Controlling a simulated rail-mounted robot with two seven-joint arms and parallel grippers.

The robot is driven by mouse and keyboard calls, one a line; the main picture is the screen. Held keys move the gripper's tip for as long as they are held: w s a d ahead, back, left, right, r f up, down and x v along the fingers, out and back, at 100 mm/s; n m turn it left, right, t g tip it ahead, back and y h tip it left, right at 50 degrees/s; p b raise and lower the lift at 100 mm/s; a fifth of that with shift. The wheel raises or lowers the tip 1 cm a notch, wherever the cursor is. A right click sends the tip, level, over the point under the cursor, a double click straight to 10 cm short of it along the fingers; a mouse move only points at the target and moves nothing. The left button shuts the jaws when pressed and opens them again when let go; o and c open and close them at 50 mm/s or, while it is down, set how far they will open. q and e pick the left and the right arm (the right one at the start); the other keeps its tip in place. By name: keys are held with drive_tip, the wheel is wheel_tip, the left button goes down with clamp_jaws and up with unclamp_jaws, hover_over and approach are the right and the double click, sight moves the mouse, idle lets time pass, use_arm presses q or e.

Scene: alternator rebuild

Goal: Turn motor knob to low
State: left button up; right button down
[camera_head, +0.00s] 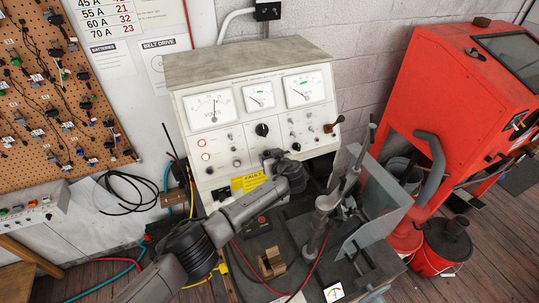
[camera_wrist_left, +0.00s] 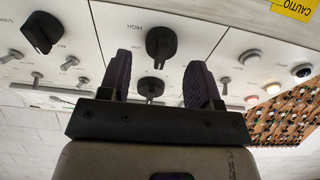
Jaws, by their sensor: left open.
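The white test-bench panel (camera_head: 218,133) has black rotary knobs. In the left wrist view, which is upside down to the panel, a black knob (camera_wrist_left: 161,45) beside the word HIGH lies just beyond my fingertips, in line with the gap between them. I take it as the motor knob; in the head view my gripper seems to hide it. A second black knob (camera_wrist_left: 150,88) shows between the fingers, farther up the panel; it appears in the head view (camera_head: 262,130). My left gripper (camera_wrist_left: 157,72) is open and empty, in front of the panel's lower middle (camera_head: 276,158). My right gripper is out of view.
Toggle switches (camera_wrist_left: 225,85) and a third black knob (camera_wrist_left: 42,32) flank the fingers. A red machine (camera_head: 455,90) stands farther right.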

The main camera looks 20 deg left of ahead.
use_arm(q)
drive_tip(key=shift+x, duration=0.8)
drive_tip(key=c, duration=0.9)
